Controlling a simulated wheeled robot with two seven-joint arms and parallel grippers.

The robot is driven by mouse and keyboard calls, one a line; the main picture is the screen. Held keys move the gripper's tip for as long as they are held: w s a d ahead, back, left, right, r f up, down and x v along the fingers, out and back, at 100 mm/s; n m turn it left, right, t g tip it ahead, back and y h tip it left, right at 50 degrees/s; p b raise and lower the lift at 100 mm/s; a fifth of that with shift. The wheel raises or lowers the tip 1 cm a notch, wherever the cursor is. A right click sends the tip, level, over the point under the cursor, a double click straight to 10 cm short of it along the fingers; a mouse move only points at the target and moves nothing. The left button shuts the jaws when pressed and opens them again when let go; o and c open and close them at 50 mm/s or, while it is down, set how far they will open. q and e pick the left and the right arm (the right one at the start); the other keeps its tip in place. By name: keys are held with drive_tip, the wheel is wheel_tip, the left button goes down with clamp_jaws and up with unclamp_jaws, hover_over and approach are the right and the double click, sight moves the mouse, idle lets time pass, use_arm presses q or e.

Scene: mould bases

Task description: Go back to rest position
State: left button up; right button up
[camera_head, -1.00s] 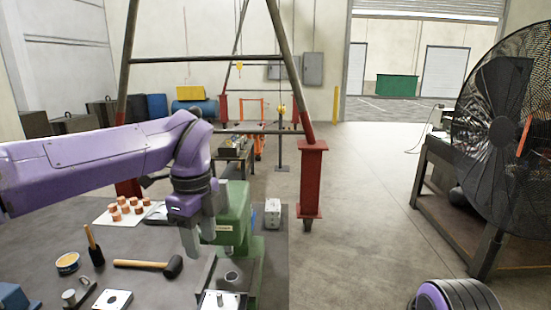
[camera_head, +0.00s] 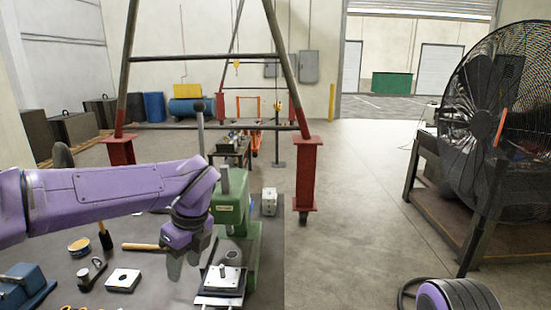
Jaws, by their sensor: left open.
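My left gripper (camera_head: 186,260) hangs fingers down over the left workbench, beside the metal mould base (camera_head: 224,279) and in front of the green press (camera_head: 233,203). It is open, with nothing visible between its fingers. My purple left arm reaches in from the left edge, low across the bench. The mould base sits at the foot of the press, with a small pin standing on its top. My right gripper is not in view; a purple and grey part at the bottom right looks like my own right arm.
On the bench lie a square plate with a hole (camera_head: 123,280), a mallet handle (camera_head: 142,247), a round tin (camera_head: 79,246) and a blue vise (camera_head: 22,284). A pale block (camera_head: 269,202) stands behind. A large fan (camera_head: 500,125) stands right. The middle floor is clear.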

use_arm(q)
drive_tip(key=s+a+f+m+t+y, duration=0.1)
drive_tip(key=s+a+f+m+y, duration=0.1)
drive_tip(key=a+f+m, duration=0.5)
drive_tip(key=s+a+f+m+t+y, duration=0.1)
drive_tip(key=s+f+m+t+y, duration=0.15)
drive_tip(key=f+m, duration=0.55)
drive_tip(key=s+a+f+m+t+y, duration=0.1)
drive_tip(key=s+a+f+m+y, duration=0.2)
drive_tip(key=f, duration=0.8)
drive_tip(key=s+f+m+g+h, duration=0.1)
drive_tip(key=s+f+m+h, duration=0.1)
drive_tip(key=s+f+m, duration=0.45)
drive_tip(key=s+f+m+h, duration=0.3)
drive_tip(key=s+m, duration=0.6)
drive_tip(key=s, duration=0.1)
drive_tip(key=s+f+m+g+h, duration=0.15)
drive_tip(key=s+f+m, duration=0.25)
drive_tip(key=s+m, duration=0.4)
wheel_tip(320, 180, down, 11)
drive_tip(key=t+b, duration=0.1)
drive_tip(key=b, duration=1)
drive_tip(key=shift+w+a+f, duration=0.15)
drive_tip(key=shift+w+a, duration=0.1)
drive_tip(key=shift+w, duration=0.2)
